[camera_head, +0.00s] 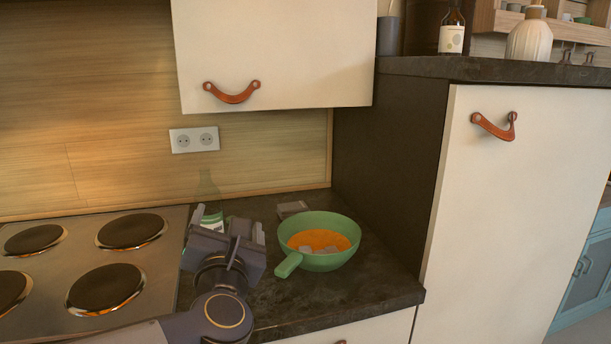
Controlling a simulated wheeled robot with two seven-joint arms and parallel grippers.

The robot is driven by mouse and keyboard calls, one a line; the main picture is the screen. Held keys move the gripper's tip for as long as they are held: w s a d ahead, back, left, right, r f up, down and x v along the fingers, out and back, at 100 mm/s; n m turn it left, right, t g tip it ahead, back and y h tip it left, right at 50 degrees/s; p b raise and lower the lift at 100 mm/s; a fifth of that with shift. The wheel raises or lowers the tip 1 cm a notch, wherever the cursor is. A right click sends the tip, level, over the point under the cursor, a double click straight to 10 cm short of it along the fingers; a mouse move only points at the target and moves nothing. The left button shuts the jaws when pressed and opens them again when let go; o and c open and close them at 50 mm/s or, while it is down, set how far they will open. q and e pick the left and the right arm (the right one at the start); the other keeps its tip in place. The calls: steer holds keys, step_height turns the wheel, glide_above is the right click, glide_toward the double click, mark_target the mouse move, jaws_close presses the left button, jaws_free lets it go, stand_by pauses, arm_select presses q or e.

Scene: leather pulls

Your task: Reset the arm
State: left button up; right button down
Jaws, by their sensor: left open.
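My left gripper (230,232) is at the lower middle of the head view, over the dark counter just right of the stove. Its jaws are open, and I see nothing between them. My left arm (205,318) comes in from the bottom left. A green pan (343,256) with orange contents and a few pale pieces stands on the counter just right of the gripper. Its handle points toward the gripper, and they look apart. My right gripper is not in view.
A stove (75,262) with several hotplates lies at left. A green-labelled bottle (210,200) stands behind the gripper. A wall cabinet (275,55) with a leather pull hangs above. A tall cabinet (505,190) closes off the right side. A small grey item (292,208) lies behind the pan.

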arm_select(q)
steer(key=s+a+f+m+g+h+b, duration=0.35)
steer(key=s+f+m+g, duration=0.25)
steer(key=s+f+m, duration=0.85)
steer(key=s+a+f+m+g+h+b, duration=0.35)
steer(key=s+f+m+g, duration=0.35)
steer(key=s+f+m, duration=0.7)
step_height(320, 180, up, 18)
steer(key=w+m+p, duration=0.2)
steer(key=p, duration=1.9)
steer(key=shift+a+r, duration=0.2)
steer(key=shift+a, duration=0.2)
steer(key=shift+w+m, duration=0.1)
steer(key=shift+m, duration=0.15)
